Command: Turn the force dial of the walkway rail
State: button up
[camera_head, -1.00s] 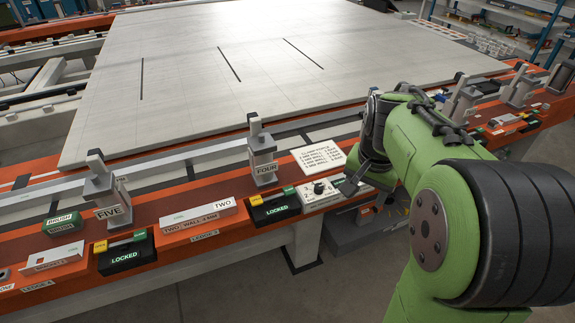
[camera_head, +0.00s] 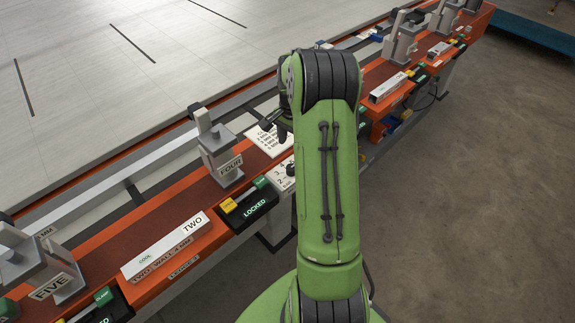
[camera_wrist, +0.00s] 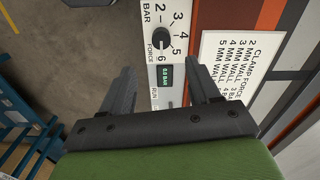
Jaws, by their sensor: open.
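The force dial (camera_wrist: 160,38) is a round black knob on a white plate, ringed by numbers from 2 to 6 and lettered FORCE and BAR. I cannot tell its setting for sure. Below it in the wrist view is a small lit display (camera_wrist: 165,74), its reading too small to be sure of. My gripper (camera_wrist: 162,72) is open and empty, its fingers on either side of the plate in the picture, with the knob beyond the fingertips. In the head view the dial (camera_head: 290,169) is partly hidden by my arm, and my gripper (camera_head: 276,124) shows only in part.
A clamp force card (camera_wrist: 238,65) lies beside the dial plate. The FOUR clamp (camera_head: 220,150) and a LOCKED box (camera_head: 248,207) stand to the left on the orange rail. A white TWO block (camera_head: 165,247) is nearer. Open floor (camera_head: 470,190) lies right.

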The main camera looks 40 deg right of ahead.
aim_at(291, 168)
notch_tip(291, 168, down, 12)
jog(key=shift+w+r+b, duration=0.15)
jog(key=shift+r+b, duration=0.1)
jog(key=shift+b, duration=0.75)
jog(key=shift+c, duration=0.3)
jog(key=c, duration=1)
